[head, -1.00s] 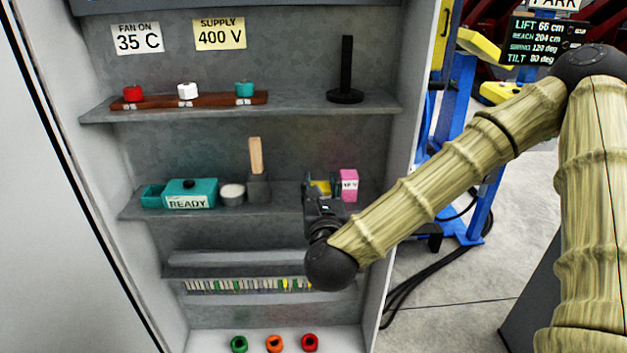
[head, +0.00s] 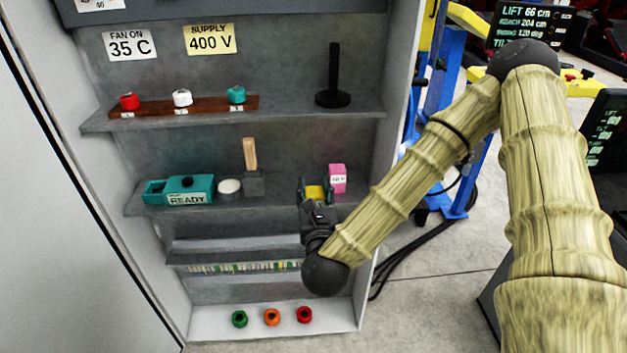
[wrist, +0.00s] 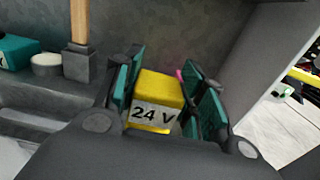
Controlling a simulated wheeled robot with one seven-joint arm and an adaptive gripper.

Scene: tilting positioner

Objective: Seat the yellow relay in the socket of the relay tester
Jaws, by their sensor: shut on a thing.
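The yellow relay (head: 315,193), labelled 24 V, sits between the fingers of my gripper (head: 317,189) at the right of the middle shelf. The wrist view shows the relay (wrist: 158,88) upright between the two teal finger pads, with my gripper (wrist: 170,92) shut on it. Whether its underside touches the shelf is hidden. The relay tester (head: 190,188) is a teal box marked READY at the left of the same shelf. An open teal recess (head: 154,191), which looks like its socket, is at its left end. A corner of the tester (wrist: 15,52) shows in the wrist view.
A pink block (head: 338,178) stands just right of the relay. A dark block with a wooden handle (head: 252,170) and a round white-topped pot (head: 229,187) stand between gripper and tester. The upper shelf (head: 285,112) is overhead; the cabinet's right wall (head: 389,120) is close.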

